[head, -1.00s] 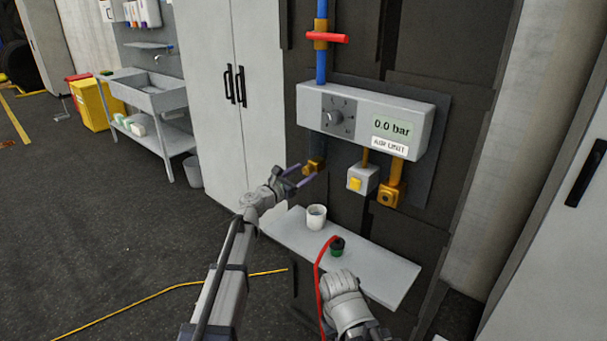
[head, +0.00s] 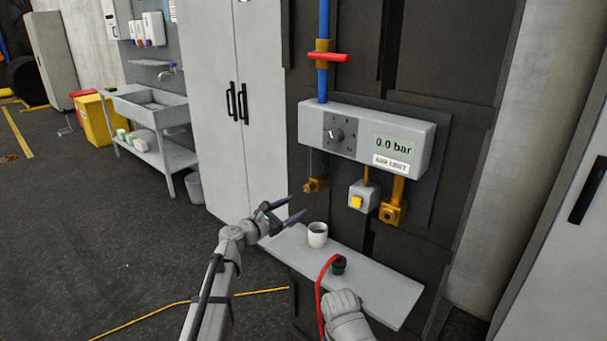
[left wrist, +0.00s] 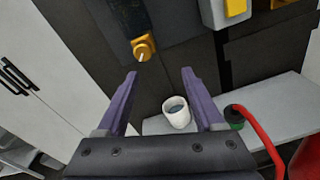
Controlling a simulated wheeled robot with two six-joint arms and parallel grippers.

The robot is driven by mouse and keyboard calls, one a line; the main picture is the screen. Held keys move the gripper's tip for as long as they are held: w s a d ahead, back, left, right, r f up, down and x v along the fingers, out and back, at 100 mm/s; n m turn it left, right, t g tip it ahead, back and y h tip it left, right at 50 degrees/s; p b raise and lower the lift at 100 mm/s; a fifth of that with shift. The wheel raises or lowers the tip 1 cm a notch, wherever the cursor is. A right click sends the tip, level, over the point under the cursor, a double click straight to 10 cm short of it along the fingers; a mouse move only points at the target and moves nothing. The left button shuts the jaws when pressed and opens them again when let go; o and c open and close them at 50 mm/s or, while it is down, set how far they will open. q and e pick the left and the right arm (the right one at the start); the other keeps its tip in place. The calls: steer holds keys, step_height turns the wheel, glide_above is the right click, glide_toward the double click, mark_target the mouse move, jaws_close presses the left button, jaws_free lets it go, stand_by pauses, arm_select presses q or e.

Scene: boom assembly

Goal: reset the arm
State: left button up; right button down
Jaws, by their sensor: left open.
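My left gripper (head: 288,213) is open and empty, in the air over the left end of the grey shelf (head: 375,288). Its two purple fingers also show in the left wrist view (left wrist: 160,80), apart, with nothing between them. The air unit (head: 365,138) on the dark wall reads 0.0 bar and has a dial (head: 340,134). A brass fitting (head: 315,185) hangs below its left end, up and right of my left gripper. My right arm comes in at the bottom by the shelf; its fingers cannot be made out.
A white cup (head: 317,234) stands on the shelf, with a black and green fitting (head: 338,266) on a red hose (head: 320,290) to its right. A yellow button box (head: 361,197) and a brass outlet (head: 394,205) hang below the unit. Grey cabinets stand left.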

arm_select(q)
steer(key=s+d+f+m+g+y, duration=0.3)
steer(key=s+f+m+g, duration=0.5)
steer(key=s+f+m, duration=0.6)
steer(key=s+a+f+m+g+y, duration=0.25)
steer(key=s+a+m+y, duration=0.2)
steer(key=s, duration=0.35)
steer(key=s+a+f+m+g+y, duration=0.2)
steer(key=s+a+f+m+y, duration=0.15)
steer(key=s+a+m, duration=0.35)
steer(key=s+d+r+m+g+p, duration=0.1)
steer(key=s+d, duration=0.2)
steer(key=d, duration=0.3)
steer(key=s+d+r+m+p, duration=0.2)
steer(key=s+d, duration=0.1)
steer(key=d, duration=0.3)
steer(key=shift+s+g+y+p, duration=0.3)
steer(key=shift+s+g+y, duration=0.05)
steer(key=shift+y, duration=0.05)
steer(key=shift+m, duration=0.25)
